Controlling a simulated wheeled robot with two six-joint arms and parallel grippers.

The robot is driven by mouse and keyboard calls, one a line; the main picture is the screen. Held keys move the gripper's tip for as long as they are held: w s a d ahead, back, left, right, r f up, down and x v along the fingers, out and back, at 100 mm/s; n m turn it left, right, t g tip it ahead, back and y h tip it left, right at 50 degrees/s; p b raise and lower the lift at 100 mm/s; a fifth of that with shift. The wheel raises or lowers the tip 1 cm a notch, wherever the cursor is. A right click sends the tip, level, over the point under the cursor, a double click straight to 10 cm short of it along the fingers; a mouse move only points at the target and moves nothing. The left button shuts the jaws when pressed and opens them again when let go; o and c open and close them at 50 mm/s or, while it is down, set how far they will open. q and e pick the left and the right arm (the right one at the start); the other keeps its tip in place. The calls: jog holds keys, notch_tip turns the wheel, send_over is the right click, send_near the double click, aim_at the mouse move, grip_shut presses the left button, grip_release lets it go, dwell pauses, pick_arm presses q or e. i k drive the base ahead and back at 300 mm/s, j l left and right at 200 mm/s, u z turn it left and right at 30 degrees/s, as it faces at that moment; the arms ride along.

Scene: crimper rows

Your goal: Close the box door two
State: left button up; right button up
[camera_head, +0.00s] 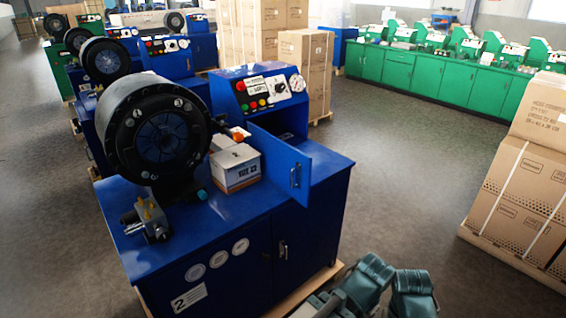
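The blue box door (278,160) stands open on the crimper marked with a 2. It swings out from the front of the blue control box (227,100), towards the front right, with a small handle (295,176) near its free edge. The compartment behind it (291,122) is partly exposed and looks dark inside. Teal links of my own arm show at the bottom edge, right of the machine and apart from the door. I see no fingertips of either gripper.
A small white-and-brown carton (235,167) stands on the blue machine top (222,207), left of the door. The black crimping head (157,130) is further left. Stacked cartons (520,195) stand at the right. The grey floor (400,190) between is clear.

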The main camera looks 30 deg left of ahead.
aim_at(290, 169)
jog(key=i+l, duration=0.15)
jog(key=i, duration=0.4)
jog(key=i+l+u, duration=0.1)
jog(key=i, duration=0.4)
jog(key=i+l, duration=0.2)
jog(key=i, duration=0.35)
jog(key=u, duration=1.65)
jog(key=k+j, duration=0.25)
jog(key=k, duration=0.15)
jog(key=j+u, duration=0.5)
jog(key=l, duration=0.1)
